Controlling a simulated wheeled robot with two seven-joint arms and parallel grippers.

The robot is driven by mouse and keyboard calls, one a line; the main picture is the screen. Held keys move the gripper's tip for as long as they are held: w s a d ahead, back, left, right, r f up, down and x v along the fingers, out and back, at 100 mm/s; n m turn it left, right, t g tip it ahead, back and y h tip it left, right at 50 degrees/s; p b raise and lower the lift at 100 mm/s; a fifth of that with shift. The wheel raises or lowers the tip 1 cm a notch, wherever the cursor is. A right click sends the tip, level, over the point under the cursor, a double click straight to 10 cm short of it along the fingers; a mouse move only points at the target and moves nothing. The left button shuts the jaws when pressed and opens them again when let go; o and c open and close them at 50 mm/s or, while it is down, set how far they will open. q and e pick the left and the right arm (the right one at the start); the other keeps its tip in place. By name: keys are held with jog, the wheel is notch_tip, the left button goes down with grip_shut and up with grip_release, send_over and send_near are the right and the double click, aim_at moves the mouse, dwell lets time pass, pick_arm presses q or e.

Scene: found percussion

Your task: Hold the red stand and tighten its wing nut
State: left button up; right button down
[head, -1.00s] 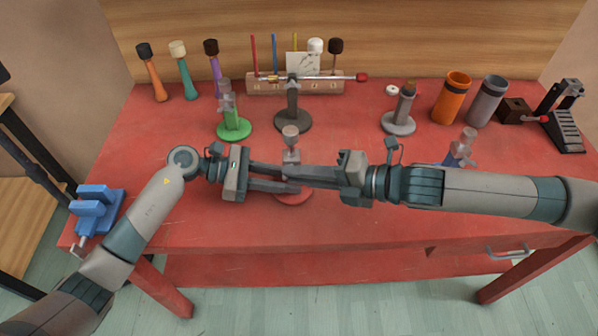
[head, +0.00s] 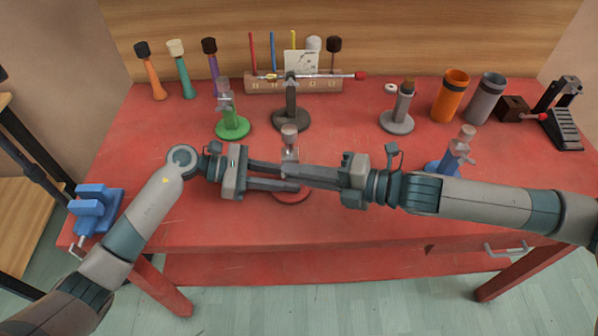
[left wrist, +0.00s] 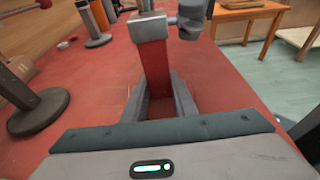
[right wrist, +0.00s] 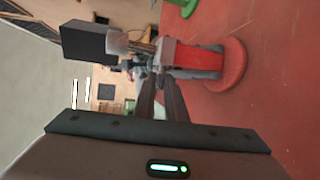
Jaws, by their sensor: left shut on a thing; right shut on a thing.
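The red stand stands on the red table at its front middle. Its round base (head: 292,196) shows below my fingers and its grey head (head: 289,136) above them. My left gripper (head: 291,178) is shut around the red post; the left wrist view shows the post (left wrist: 157,80) upright between the two fingers. My right gripper (right wrist: 157,82) comes in from the right and is shut beside the upper post, at the wing nut. The nut itself is mostly hidden by the fingers. The right wrist view also shows the stand's red base (right wrist: 234,65).
A green stand (head: 233,126), a dark stand (head: 291,120) and a grey stand (head: 398,122) stand behind. A blue stand (head: 447,167) is close behind my right wrist. A blue vise (head: 95,205) is at the left edge. The table front (head: 290,235) is clear.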

jog(key=shift+r, duration=0.15)
dwell(0.3)
jog(key=c, duration=1.9)
grip_release()
jog(key=shift+c, duration=0.2)
jog(key=v, duration=1.2)
